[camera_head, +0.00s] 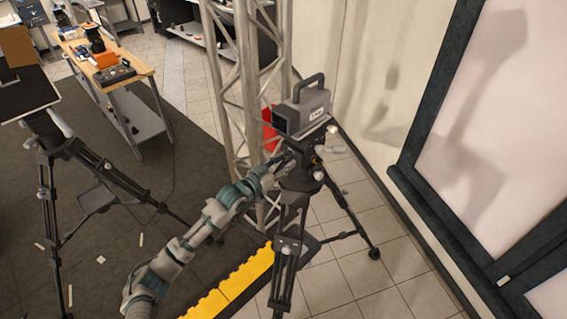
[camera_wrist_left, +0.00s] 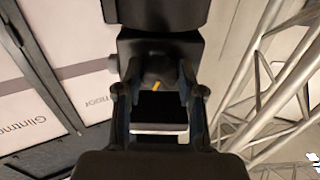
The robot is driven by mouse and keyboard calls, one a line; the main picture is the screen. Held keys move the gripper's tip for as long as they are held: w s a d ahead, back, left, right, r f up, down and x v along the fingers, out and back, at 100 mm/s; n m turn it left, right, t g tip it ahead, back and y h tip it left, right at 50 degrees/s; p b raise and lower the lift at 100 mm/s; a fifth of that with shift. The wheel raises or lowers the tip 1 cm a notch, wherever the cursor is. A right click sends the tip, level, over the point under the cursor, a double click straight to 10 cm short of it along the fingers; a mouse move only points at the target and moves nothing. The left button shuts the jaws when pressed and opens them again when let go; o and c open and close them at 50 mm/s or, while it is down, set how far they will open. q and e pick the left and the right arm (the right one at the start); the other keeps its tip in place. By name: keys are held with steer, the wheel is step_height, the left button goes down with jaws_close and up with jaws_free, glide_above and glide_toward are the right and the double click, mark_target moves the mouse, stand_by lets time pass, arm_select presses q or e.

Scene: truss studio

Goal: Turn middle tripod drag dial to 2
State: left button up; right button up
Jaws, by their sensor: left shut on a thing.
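The tripod (camera_head: 285,250) in the middle of the head view stands upright and carries a grey camera (camera_head: 306,105) with a top handle. Its dark head (camera_head: 303,172) is under the camera. My left gripper (camera_head: 284,162) reaches the left side of this head. In the left wrist view my left gripper (camera_wrist_left: 158,82) has both fingers closed in on the drag dial, which is mostly hidden between them. A small orange-yellow mark (camera_wrist_left: 155,85) shows between the fingertips. I cannot read any dial number. My right gripper is in neither view.
A metal truss (camera_head: 228,90) rises close behind the left arm. A yellow-edged strip (camera_head: 228,290) lies on the floor near the tripod. Another tripod (camera_head: 50,170) stands at left, and a workbench (camera_head: 120,78) is behind it. Framed panels (camera_head: 490,130) line the right.

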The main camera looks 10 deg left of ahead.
arm_select(q)
steer(key=o, duration=1.1)
steer(key=shift+f, duration=0.5)
steer(key=shift+o, duration=0.3)
steer(key=shift+w+r, duration=0.15)
steer(key=shift+w, duration=0.05)
steer(key=v, duration=1.2)
